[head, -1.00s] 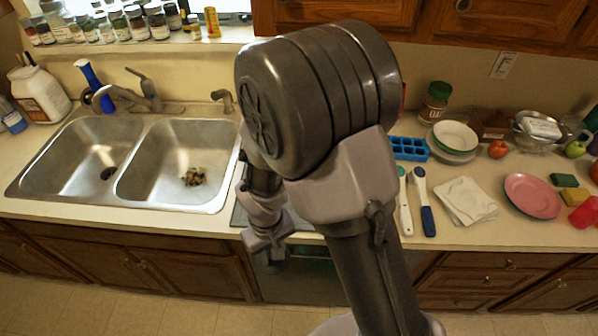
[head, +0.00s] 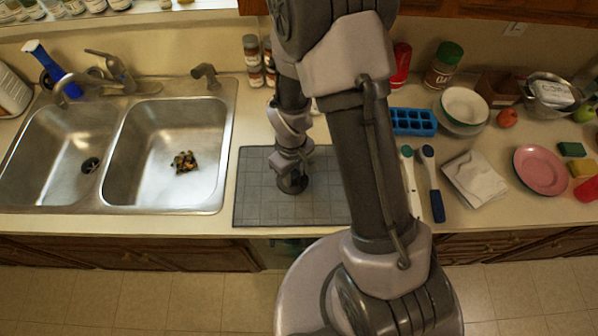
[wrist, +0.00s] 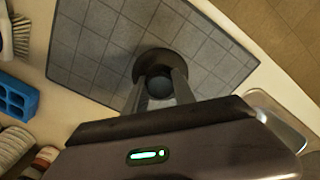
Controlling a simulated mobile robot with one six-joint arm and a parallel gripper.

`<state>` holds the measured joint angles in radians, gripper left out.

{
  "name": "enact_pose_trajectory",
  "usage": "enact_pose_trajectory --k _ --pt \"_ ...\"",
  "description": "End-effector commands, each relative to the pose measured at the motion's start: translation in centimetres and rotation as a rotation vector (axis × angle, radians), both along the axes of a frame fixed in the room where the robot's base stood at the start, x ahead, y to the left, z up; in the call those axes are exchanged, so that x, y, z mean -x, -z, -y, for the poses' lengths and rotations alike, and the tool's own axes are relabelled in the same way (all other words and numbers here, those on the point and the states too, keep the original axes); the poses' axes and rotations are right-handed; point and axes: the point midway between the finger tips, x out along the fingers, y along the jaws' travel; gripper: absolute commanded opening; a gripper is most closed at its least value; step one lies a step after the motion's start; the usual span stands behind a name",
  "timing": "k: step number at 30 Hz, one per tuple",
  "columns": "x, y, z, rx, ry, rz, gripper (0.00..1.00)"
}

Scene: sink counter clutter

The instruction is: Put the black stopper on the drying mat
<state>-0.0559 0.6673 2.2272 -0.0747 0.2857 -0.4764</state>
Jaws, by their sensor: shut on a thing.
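The black stopper (wrist: 146,64) is a dark round piece between my gripper's fingertips in the wrist view. My gripper (wrist: 160,88) is shut on it, pointing down over the grey drying mat (wrist: 90,50). In the head view my gripper (head: 292,184) is above the middle of the mat (head: 262,206), which lies on the counter right of the sink. The stopper cannot be made out clearly there. I cannot tell whether it touches the mat. My arm covers the mat's right part in the head view.
The double sink (head: 165,155) is left of the mat, with dark scraps (head: 185,162) in its right basin. Right of my arm are a blue ice tray (head: 414,121), brushes (head: 432,185), white napkins (head: 475,178) and a pink plate (head: 541,170). Spice jars (head: 252,60) stand behind the mat.

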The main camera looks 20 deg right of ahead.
Motion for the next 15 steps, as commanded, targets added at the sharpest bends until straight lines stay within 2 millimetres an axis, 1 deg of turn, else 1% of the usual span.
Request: enact_pose_trajectory --k 1,4,7,9,11,15 --pt "-0.4 0.1 1.0 0.000 0.005 -0.001 0.00" --pt "-0.9 0.3 2.2 0.000 0.001 -0.001 0.00" --pt "-1.0 1.5 2.4 0.000 -0.002 -0.003 0.00" --pt "-1.0 2.9 2.4 0.000 -0.002 -0.004 0.00" --pt "-1.0 3.8 2.4 0.000 -0.002 -0.002 0.00" --pt "-1.0 3.8 2.3 0.000 -0.001 0.000 0.00"
